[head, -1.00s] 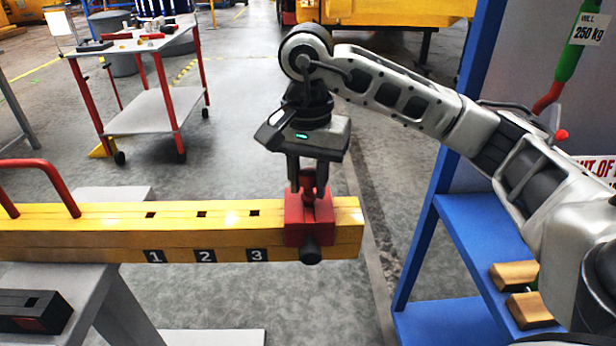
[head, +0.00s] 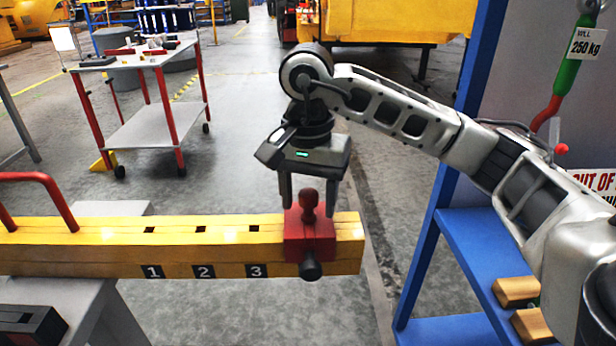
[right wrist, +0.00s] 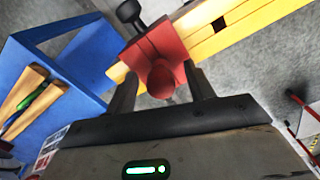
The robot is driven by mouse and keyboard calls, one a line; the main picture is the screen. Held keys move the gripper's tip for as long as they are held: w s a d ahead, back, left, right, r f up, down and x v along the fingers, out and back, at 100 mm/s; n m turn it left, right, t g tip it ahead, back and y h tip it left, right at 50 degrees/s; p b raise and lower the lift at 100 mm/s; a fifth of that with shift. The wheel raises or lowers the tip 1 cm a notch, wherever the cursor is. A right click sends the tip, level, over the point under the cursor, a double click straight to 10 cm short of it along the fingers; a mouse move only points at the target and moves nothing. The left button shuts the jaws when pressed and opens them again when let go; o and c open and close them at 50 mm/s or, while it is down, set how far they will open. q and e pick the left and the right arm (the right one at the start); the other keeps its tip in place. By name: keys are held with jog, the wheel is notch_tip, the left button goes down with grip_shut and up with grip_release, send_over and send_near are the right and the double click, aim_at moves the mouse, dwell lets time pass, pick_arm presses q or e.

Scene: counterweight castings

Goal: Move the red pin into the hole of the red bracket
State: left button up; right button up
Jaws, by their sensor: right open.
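The red bracket (head: 318,243) sits around the yellow beam (head: 100,232) near its right end, with a black knob on its front. The red pin (head: 308,203) stands upright in the top of the bracket; its round head and neck show, and its lower part is hidden inside. My right gripper (head: 309,192) is open, pointing down, with one finger on each side of the pin's head. In the right wrist view the pin's head (right wrist: 160,80) lies between the spread fingers, in front of the bracket (right wrist: 158,42). My left gripper is not in view.
The beam has dark square holes marked 1, 2 and 3, and a red handle (head: 52,185) at left. A blue shelf (head: 470,250) with wooden-handled pieces (head: 517,291) stands at right. A red-legged cart (head: 140,60) is behind. Air above the beam is free.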

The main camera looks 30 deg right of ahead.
pick_arm(q)
jog(key=p, duration=0.2)
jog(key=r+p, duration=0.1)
jog(key=p, duration=0.1)
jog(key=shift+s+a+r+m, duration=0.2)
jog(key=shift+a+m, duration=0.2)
pick_arm(e)
notch_tip(320, 180, up, 16)
jog(key=shift+f, duration=0.1)
